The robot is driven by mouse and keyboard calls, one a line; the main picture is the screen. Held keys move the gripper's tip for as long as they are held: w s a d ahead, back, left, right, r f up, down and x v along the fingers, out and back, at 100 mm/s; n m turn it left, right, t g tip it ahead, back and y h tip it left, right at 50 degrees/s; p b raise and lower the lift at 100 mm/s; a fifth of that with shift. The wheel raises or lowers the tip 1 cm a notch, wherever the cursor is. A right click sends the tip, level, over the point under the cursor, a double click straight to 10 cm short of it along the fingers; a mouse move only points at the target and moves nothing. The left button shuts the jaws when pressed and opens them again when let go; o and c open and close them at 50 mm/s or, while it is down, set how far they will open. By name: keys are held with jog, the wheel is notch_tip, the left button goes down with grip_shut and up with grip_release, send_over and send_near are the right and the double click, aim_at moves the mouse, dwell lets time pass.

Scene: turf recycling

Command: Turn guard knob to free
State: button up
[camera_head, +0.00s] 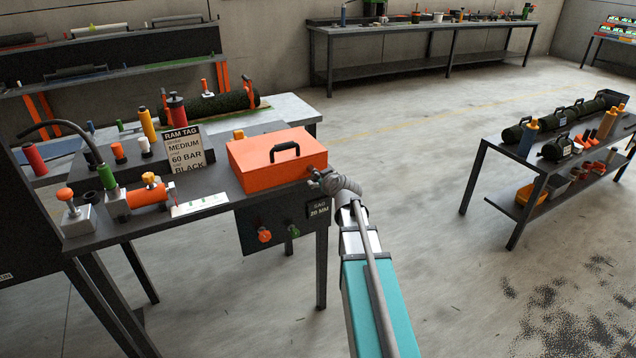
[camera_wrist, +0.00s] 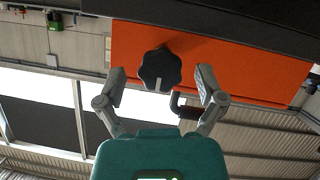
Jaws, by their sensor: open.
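The guard knob (camera_wrist: 160,70) is a black lobed knob with a white mark, which points down in the wrist view. It sits on the face of the orange guard (camera_wrist: 215,65). In the head view the orange guard (camera_head: 278,160) is a box with a black handle on top, and the knob is not visible there. My gripper (camera_head: 318,180) is at the guard's right end. In the wrist view my gripper (camera_wrist: 162,84) is open, with one finger on each side of the knob and gaps showing between.
A tag board (camera_head: 185,150) stands left of the guard. A dark panel (camera_head: 283,228) with an orange and a green knob hangs below the table edge. A bench of dark rolls (camera_head: 560,140) stands at the right, with open floor between.

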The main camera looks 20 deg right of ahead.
jog(key=shift+w+f, duration=0.25)
jog(key=shift+w, duration=0.4)
jog(key=c, duration=1)
jog(key=shift+s+a, duration=0.1)
jog(key=shift+a, duration=0.2)
jog(key=shift+c, duration=0.8)
jog(key=shift+d, duration=0.25)
